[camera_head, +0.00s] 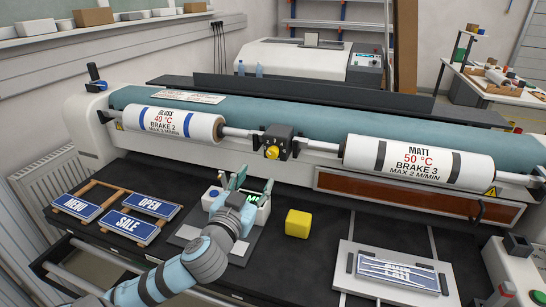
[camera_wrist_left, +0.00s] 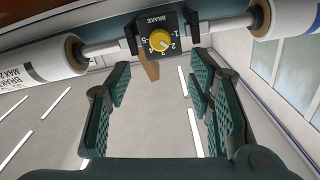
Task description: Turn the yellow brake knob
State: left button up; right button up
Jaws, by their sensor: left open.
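The yellow brake knob (camera_head: 271,153) sits on a black block (camera_head: 284,138) between the two rolls on the laminator's front bar. In the left wrist view the knob (camera_wrist_left: 159,41) is at the top centre, on a dial face with numbers and the word BRAKE. I cannot tell for sure which number it points to. My left gripper (camera_head: 250,183) is open and empty, below and slightly left of the knob, apart from it. In the left wrist view its fingers (camera_wrist_left: 160,78) spread either side below the knob. My right gripper is not in view.
The GLOSS roll (camera_head: 172,123) marked BRAKE 2 and MATT roll (camera_head: 420,158) marked BRAKE 3 flank the block. A yellow cube (camera_head: 298,223), sign plates (camera_head: 150,206) and a plate holder (camera_head: 398,270) lie on the dark table. A tan tab (camera_wrist_left: 148,67) hangs beside the knob.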

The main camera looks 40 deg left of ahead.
pick_arm(q)
send_near(271, 155)
jog(key=w, duration=0.2)
jog(key=x, duration=0.6)
jog(key=shift+w+a+f, duration=0.1)
jog(key=shift+w+a, duration=0.15)
jog(key=shift+a, duration=0.05)
jog(key=shift+s, duration=0.25)
jog(key=shift+c, duration=0.3)
jog(key=shift+w, duration=0.1)
grip_shut()
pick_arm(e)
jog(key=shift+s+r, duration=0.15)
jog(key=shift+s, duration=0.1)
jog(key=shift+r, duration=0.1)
